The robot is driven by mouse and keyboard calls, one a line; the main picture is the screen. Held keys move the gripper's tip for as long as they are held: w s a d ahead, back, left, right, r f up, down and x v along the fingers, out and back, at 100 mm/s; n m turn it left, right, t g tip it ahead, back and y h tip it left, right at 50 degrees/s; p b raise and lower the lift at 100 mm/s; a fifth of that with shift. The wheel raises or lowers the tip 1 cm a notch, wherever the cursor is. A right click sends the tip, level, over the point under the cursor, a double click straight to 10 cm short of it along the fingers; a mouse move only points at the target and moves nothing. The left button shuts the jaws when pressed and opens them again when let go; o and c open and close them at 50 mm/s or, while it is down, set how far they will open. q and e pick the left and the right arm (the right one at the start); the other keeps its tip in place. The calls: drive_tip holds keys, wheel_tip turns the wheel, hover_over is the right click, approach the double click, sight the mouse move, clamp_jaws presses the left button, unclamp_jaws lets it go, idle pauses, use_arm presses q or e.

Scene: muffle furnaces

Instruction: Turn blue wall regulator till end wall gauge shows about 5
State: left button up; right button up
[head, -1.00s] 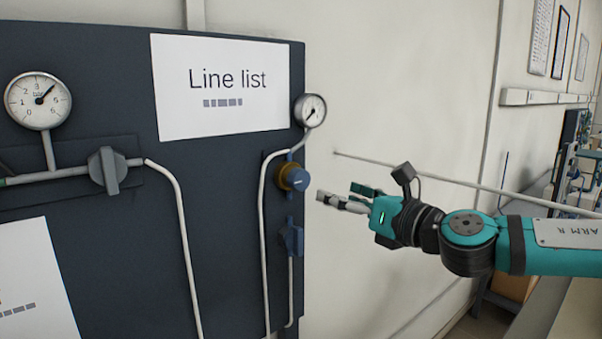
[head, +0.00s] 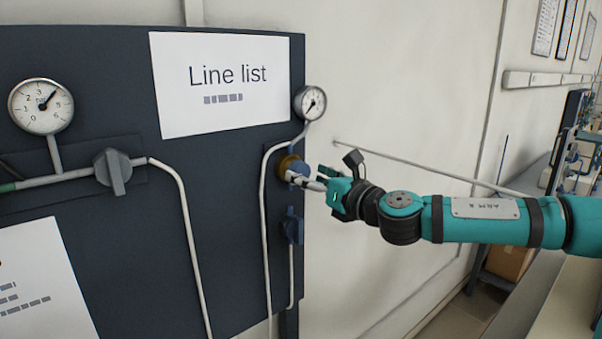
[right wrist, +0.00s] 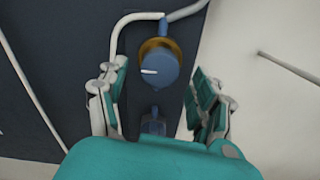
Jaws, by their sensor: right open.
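The blue regulator knob (head: 301,167) with a brass collar (head: 287,166) sits on the dark wall panel, partly hidden by my right gripper (head: 304,179) in the head view. In the right wrist view the blue knob (right wrist: 160,68) shows whole, its white mark pointing left. My right gripper is open; its fingers (right wrist: 158,105) stand on either side of the line to the knob, with no clear contact visible. The small end gauge (head: 311,103) is above the knob at the panel's right edge; its needle is visible but its numbers are too small to read. My left gripper is not in view.
A blue valve handle (head: 292,226) is just below the knob. A larger gauge (head: 41,106) and a grey valve handle (head: 115,170) are on the left of the panel. White pipes (head: 265,230) run near the knob. Bare wall lies right of the panel.

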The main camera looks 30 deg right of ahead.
sight(303, 174)
drive_tip(key=shift+w+d+f, duration=0.1)
drive_tip(key=shift+w, duration=0.65)
drive_tip(key=shift+w+a, duration=0.25)
drive_tip(key=shift+w, duration=0.55)
